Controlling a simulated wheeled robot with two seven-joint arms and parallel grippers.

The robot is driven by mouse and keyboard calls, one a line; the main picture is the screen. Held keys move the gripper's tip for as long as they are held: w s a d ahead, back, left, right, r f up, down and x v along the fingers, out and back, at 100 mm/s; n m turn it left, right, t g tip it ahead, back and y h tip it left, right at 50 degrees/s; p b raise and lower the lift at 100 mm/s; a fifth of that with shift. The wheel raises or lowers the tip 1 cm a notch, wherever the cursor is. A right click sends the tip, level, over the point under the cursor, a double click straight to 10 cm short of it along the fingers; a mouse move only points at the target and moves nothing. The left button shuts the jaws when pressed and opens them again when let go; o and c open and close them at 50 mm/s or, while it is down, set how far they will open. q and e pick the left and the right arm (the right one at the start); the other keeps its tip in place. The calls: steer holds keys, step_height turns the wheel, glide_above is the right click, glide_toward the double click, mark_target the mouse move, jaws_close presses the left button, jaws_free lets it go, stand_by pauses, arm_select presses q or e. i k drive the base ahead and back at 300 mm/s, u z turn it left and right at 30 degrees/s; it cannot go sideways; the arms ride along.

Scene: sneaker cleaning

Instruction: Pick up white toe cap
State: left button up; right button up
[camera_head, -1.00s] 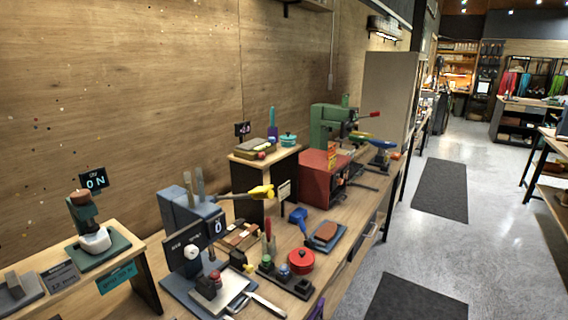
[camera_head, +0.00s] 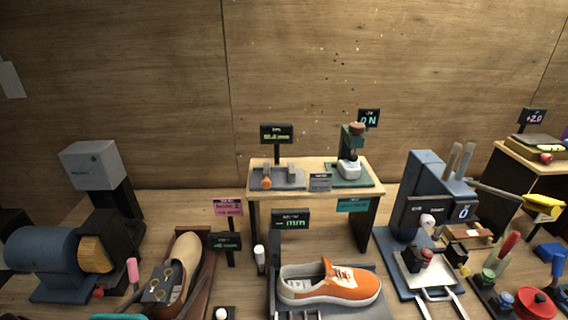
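A small white rounded piece (camera_head: 349,168), which looks like the white toe cap, sits on a green plate (camera_head: 372,183) under a small dark green press (camera_head: 350,143) with a brown top knob. It stands on a raised wooden shelf at the back middle of the bench. An orange and white sneaker (camera_head: 345,287) lies on its white sole on a grey fixture at the front middle. Neither of my grippers shows in the head view.
A grey plate with an orange-tipped tool (camera_head: 267,180) is left of the press. A tan shoe form (camera_head: 183,260) and a blue motor-like machine (camera_head: 45,250) stand at left. A blue machine (camera_head: 425,185), coloured knobs and a red pot (camera_head: 535,302) are at right.

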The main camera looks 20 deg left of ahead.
mark_target(349, 169)
steer(key=u, duration=0.3)
steer(key=k, duration=0.5)
steer(key=z, duration=2.2)
steer(key=i, duration=2.25)
steer(key=u, duration=2.55)
